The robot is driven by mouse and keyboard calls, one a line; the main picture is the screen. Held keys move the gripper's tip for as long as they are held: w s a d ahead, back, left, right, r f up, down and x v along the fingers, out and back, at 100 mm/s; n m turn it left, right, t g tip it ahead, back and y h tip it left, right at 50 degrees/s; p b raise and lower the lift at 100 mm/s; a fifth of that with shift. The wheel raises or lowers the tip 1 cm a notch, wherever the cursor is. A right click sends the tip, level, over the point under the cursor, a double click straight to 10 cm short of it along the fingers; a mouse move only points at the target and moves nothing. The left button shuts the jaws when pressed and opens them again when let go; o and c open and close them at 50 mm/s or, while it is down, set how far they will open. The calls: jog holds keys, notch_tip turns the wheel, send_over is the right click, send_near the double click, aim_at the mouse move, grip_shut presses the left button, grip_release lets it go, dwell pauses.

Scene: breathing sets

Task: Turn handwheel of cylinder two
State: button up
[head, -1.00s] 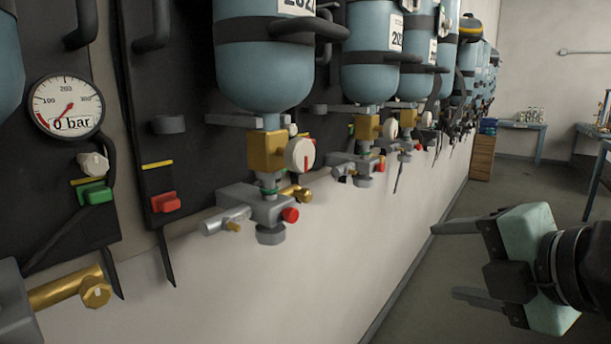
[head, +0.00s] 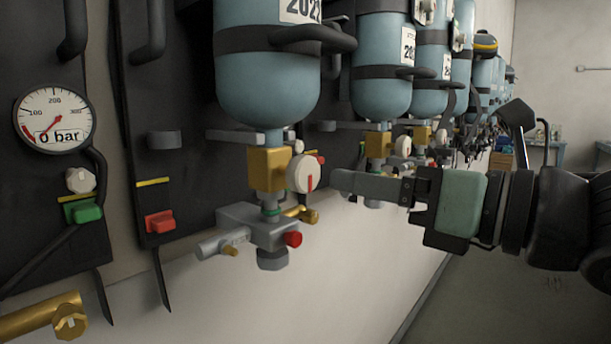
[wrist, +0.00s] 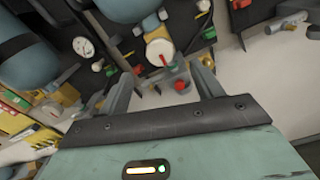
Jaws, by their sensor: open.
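A white round handwheel (head: 304,174) with a red mark sits on the right side of a brass valve (head: 268,168) under the nearest full blue cylinder (head: 268,75). I cannot tell the cylinder's number. My gripper (head: 342,183) is level with this handwheel, just to its right, pointing at it from the right. In the wrist view the white handwheel (wrist: 160,53) lies ahead, beyond and between the two open fingers (wrist: 160,85). The gripper is empty and appears apart from the wheel. In the head view one finger hides the other.
A grey manifold (head: 255,228) with a red knob (head: 292,239) hangs below the valve. A pressure gauge (head: 54,119) reads near 0 bar at left. More blue cylinders (head: 381,65) with similar valves line the wall behind my gripper. The floor (head: 480,300) at right is clear.

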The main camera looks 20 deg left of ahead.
aim_at(310, 174)
jog(key=x, duration=0.9)
jog(key=shift+w+a+b, duration=0.15)
jog(key=shift+a+b, duration=0.15)
jog(key=shift+b, duration=0.05)
jog(key=c, duration=1)
